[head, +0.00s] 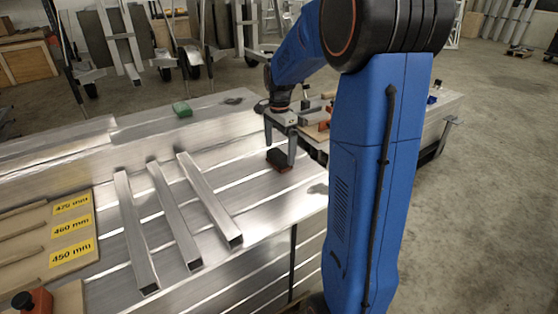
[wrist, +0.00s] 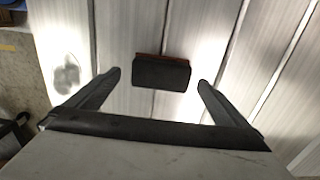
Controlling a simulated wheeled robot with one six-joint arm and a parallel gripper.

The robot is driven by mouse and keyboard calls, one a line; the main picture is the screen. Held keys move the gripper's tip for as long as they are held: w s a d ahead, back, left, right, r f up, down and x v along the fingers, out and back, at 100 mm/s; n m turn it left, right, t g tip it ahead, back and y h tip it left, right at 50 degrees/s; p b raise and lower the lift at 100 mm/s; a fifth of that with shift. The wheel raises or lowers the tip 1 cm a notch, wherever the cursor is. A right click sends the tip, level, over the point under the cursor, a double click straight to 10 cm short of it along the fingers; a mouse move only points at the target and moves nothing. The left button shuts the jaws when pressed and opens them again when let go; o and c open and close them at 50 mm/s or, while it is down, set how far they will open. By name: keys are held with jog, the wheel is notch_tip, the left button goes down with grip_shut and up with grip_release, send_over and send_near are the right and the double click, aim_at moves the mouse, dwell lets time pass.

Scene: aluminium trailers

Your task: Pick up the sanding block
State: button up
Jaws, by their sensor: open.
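The sanding block (head: 279,160) is a small dark block with a reddish-brown edge, lying on the slatted aluminium table. In the wrist view the sanding block (wrist: 161,75) lies ahead of the fingertips and between their lines, a little left of centre. My gripper (head: 280,158) is open above the block in the head view, its fingers pointing down. In the wrist view my gripper (wrist: 159,78) shows both fingers spread wider than the block, with nothing held between them. One finger may hide part of the block in the head view; exact height above it is hard to tell.
Several aluminium square tubes (head: 178,215) lie left of the block. A green block (head: 182,109) sits farther back. A wooden board (head: 50,245) with yellow length labels is at the left. Another bench with orange items (head: 325,125) stands behind my arm. The table's front edge is near.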

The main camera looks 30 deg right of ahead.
aim_at(279, 154)
jog(key=shift+f, duration=1.8)
jog(key=c, duration=1.2)
notch_tip(279, 154, up, 10)
jog(key=shift+r, duration=0.1)
jog(key=shift+o, duration=0.9)
